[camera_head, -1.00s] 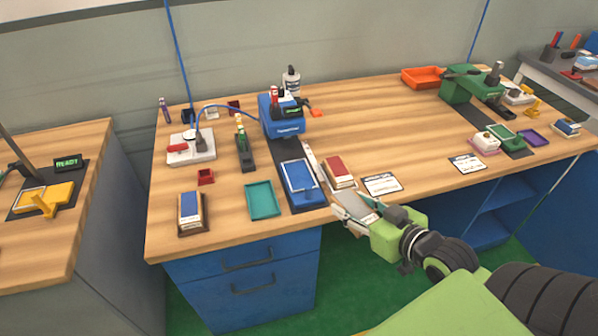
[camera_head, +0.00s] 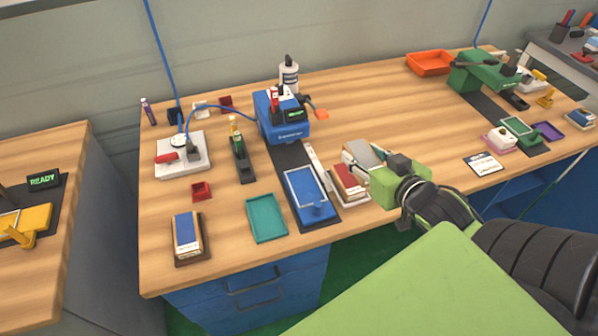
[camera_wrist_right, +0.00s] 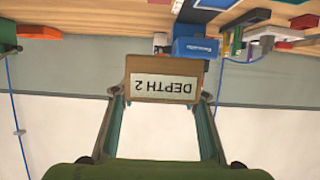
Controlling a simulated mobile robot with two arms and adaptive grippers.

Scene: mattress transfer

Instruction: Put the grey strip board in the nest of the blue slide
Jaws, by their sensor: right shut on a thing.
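The grey strip board (camera_head: 362,154) is a block with a grey top. In the right wrist view its brown end (camera_wrist_right: 163,78) carries a white label reading "DEPTH 2" upside down. My right gripper (camera_head: 368,163) is shut on it and holds it just behind and right of the red-topped board; its height above the table is hard to judge. The blue slide (camera_head: 320,210) lies left of it, on a dark rail in front of the blue press (camera_head: 285,128). A silver frame surrounds its nest (camera_head: 305,184), which looks empty. My left gripper is not in view.
The red-topped board (camera_head: 349,178) stands between my gripper and the slide, beside a pale strip (camera_head: 319,166). A teal tray (camera_head: 267,218) and a blue-topped board (camera_head: 187,230) lie left of the slide. Free tabletop lies behind my gripper.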

